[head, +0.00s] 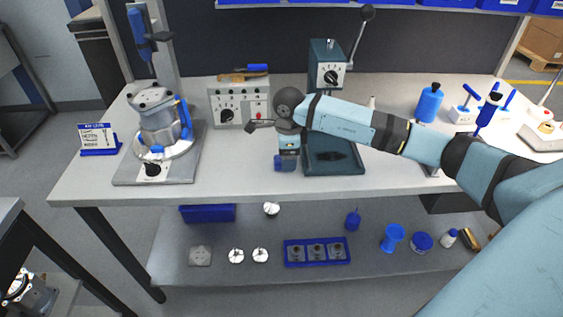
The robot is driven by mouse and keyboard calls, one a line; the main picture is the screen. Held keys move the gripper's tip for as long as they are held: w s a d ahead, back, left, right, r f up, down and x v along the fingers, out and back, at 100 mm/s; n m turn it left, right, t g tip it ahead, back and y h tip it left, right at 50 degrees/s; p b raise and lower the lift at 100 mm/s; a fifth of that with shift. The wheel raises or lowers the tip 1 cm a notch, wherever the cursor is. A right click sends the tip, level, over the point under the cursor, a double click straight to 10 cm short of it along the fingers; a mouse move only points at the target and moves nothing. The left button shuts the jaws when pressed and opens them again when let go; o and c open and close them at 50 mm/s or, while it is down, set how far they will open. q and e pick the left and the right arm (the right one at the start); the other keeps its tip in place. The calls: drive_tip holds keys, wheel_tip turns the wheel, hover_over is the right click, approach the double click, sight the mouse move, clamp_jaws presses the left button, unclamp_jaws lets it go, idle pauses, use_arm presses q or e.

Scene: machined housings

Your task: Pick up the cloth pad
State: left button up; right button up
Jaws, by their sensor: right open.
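I cannot pick out the cloth pad with certainty. A small dark-blue piece (285,163) lies on the bench below my right wrist, at the foot of a small grey unit (288,142); it is too small to tell whether it is cloth. My right gripper (251,126) reaches in from the right and points left. It is above the bench in front of the grey control box, open, with nothing seen between its fingers. My wrist and forearm hide part of the bench behind them. My left gripper is not in view.
A dial-fronted press (327,75) stands behind my forearm. A control box (238,104) and a housing on a fixture (160,125) stand to the left. Blue bottle (429,103) and tools are at right. The lower shelf (190,275) holds several parts.

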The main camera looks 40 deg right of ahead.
wheel_tip(320, 180, down, 2)
drive_tip(key=c, duration=1)
drive_tip(key=shift+r, duration=0.15)
wheel_tip(320, 180, up, 20)
